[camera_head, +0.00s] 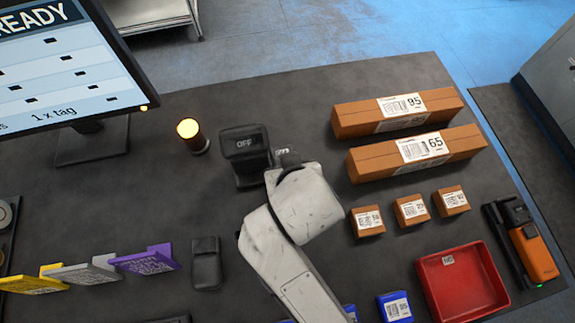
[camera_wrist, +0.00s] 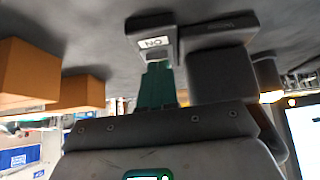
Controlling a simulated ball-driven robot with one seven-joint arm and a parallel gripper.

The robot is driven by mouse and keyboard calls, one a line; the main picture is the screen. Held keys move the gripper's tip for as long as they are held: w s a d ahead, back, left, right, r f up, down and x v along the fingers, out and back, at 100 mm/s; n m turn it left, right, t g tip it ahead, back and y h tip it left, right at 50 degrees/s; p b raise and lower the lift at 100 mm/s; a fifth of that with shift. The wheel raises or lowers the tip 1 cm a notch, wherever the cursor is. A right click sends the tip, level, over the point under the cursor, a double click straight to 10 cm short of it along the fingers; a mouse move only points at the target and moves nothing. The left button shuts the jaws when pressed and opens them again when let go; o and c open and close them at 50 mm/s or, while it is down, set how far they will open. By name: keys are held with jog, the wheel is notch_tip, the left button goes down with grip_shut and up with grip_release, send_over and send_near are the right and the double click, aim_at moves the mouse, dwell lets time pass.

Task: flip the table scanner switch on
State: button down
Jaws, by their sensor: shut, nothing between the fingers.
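In the wrist view, which is upside down, the switch box (camera_wrist: 150,25) shows a white label that seems to read "ON". The scanner's dark body (camera_wrist: 222,75) is to its right. My gripper (camera_wrist: 158,68) is shut and empty, with its green fingers reaching up to the label. I cannot tell whether they touch the switch. The head view hides the fingertips.
A lit orange lamp (camera_head: 188,128) and a monitor (camera_head: 60,60) reading "READY" stand left of the scanner. Brown boxes (camera_head: 395,112) lie to the right. A red tray (camera_head: 462,280) and an orange handheld device (camera_head: 533,252) are at front right. Table is clear behind the scanner.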

jog(key=shift+s+f+b, duration=0.15)
jog(key=shift+f+b, duration=0.45)
jog(key=shift+b, duration=0.1)
jog(key=shift+r+t, duration=0.2)
jog(key=shift+t, duration=0.1)
jog(key=shift+r+p, duration=0.25)
jog(key=shift+p, duration=0.05)
jog(key=shift+r+p, duration=0.65)
jog(key=shift+p, duration=0.15)
